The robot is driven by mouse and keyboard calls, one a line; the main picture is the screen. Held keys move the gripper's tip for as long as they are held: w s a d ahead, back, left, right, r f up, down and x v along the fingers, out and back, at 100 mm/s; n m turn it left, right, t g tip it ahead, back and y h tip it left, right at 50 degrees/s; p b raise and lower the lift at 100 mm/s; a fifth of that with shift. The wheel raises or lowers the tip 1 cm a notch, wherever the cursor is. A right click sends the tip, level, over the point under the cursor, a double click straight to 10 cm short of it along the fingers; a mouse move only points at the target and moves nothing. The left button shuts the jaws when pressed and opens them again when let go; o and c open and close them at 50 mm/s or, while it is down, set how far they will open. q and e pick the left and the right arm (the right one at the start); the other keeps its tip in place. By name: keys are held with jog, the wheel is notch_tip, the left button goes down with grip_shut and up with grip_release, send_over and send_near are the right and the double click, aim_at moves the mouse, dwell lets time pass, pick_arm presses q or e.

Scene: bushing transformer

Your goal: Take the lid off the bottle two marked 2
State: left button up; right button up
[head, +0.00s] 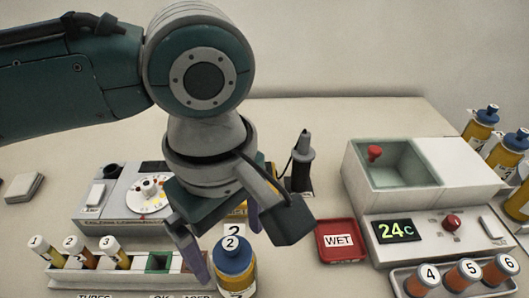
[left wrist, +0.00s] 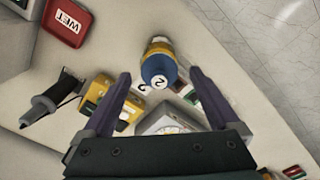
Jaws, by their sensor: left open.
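The bottle marked 2 (head: 235,275) stands upright on the table near the front, yellowish with a blue lid (head: 232,255) that bears a 2 on top. In the left wrist view the blue lid (left wrist: 158,72) shows beyond the fingertips, roughly between them. The left wrist view shows nothing between the fingers (left wrist: 163,78) gripped. My right gripper does not show.
A tube rack (head: 120,278) stands to the left with several tubes. A red tray marked WET (head: 340,240) lies to the right, before a bath device (head: 425,200). A colour comparator with a dial (head: 150,190) and a black pen-like tool (head: 302,160) stand behind.

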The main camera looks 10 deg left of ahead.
pick_arm(q)
jog(key=shift+f, duration=0.2)
jog(key=c, duration=1.4)
jog(key=shift+r, duration=0.1)
